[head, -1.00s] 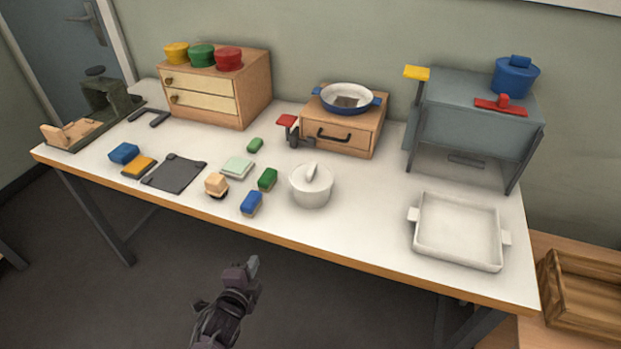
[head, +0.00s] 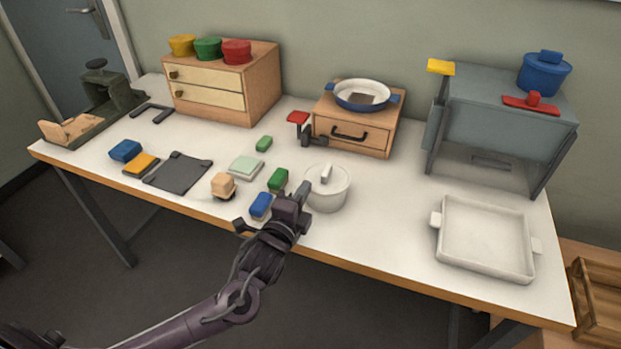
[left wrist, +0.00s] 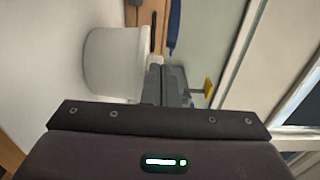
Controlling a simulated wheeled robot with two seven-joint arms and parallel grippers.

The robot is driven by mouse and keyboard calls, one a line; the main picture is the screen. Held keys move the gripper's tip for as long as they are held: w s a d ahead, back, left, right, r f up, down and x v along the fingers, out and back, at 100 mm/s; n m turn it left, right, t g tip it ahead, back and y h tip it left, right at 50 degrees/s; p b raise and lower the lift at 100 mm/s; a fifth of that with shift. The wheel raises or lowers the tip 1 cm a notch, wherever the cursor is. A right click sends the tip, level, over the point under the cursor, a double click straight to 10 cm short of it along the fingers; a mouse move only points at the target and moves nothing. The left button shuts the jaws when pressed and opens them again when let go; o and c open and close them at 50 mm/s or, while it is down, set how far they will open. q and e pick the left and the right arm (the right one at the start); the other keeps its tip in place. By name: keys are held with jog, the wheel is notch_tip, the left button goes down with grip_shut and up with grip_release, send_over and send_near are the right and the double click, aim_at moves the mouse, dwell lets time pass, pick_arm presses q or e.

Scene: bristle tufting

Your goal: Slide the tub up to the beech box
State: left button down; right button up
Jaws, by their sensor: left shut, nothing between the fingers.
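The tub (head: 328,190) is a white round pot with an upright white handle on top. It stands on the table near the front edge. The beech box (head: 350,134) is a small wooden box with one drawer and a black handle, behind the tub with bare table between. My left gripper (head: 303,190) is shut and empty, at the tub's left front side; I cannot tell whether it touches. It hides part of the tub's left edge. In the left wrist view the tub (left wrist: 115,65) is left of the fingers (left wrist: 172,82). My right gripper is not in view.
A blue-rimmed pan (head: 362,95) sits on the beech box. A red-topped black clamp-like item (head: 305,128) stands at its left. Green (head: 278,180) and blue (head: 261,206) blocks lie left of the tub. A white tray (head: 484,240) lies right, with clear table between.

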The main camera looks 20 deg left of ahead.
aim_at(324, 162)
pick_arm(q)
jog(key=w, duration=0.3)
jog(key=shift+w+d, duration=0.1)
jog(key=shift+w, duration=0.55)
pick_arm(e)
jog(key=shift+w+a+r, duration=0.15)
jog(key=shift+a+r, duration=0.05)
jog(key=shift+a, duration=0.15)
pick_arm(q)
jog(key=shift+w, duration=0.1)
jog(key=w+b, duration=0.1)
jog(key=w, duration=0.5)
jog(key=shift+w+d+f, duration=0.1)
jog(key=shift+w+d, duration=0.05)
jog(key=shift+w, duration=0.2)
jog(key=shift+w+d+b, duration=0.1)
jog(key=shift+w+b, duration=0.3)
jog(key=shift+w, duration=0.9)
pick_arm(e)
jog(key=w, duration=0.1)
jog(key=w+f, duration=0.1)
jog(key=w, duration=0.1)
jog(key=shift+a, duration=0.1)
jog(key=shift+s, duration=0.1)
